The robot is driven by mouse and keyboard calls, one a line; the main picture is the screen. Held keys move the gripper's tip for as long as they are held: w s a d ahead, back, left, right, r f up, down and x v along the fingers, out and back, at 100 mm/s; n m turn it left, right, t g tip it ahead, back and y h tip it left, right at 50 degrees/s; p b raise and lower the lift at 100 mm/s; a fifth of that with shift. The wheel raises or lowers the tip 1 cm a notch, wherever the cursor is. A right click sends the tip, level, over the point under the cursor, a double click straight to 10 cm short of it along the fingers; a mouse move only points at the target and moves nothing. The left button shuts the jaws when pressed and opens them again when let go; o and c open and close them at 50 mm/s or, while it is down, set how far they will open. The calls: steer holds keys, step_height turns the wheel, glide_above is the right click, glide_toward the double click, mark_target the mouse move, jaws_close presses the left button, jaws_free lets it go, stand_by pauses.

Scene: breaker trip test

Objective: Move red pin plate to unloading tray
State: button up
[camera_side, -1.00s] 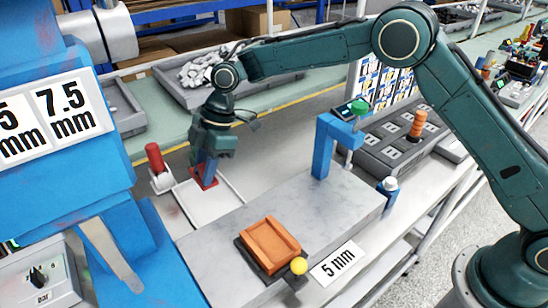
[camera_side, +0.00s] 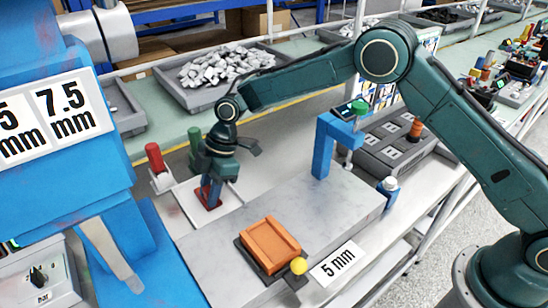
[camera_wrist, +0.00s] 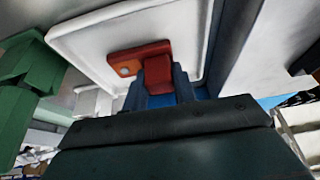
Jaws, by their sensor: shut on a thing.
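My gripper (camera_side: 211,190) points down with its blue fingers shut on the red pin plate (camera_side: 207,201). The plate is low at or just over a white flat tray (camera_side: 186,200); I cannot tell whether it touches. In the wrist view my gripper (camera_wrist: 166,88) grips the upright red part of the plate (camera_wrist: 124,62), whose flat orange-red end with a pale round hole sticks out to the left. The white tray (camera_wrist: 90,40) lies behind it there. Whether this is the unloading tray is not marked.
A red-handled clamp (camera_side: 156,160) stands left of the gripper, and a green one (camera_side: 195,145) close behind it. An orange block (camera_side: 268,245) sits on the grey slab (camera_side: 330,198), near a blue post (camera_side: 322,150). A large blue machine (camera_side: 60,180) stands left.

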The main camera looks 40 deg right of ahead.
steer(key=shift+f, duration=0.1)
steer(key=o, duration=1.1)
steer(key=shift+f, duration=0.1)
steer(key=shift+c, duration=0.2)
steer(key=v, duration=1.2)
steer(key=shift+d, duration=0.1)
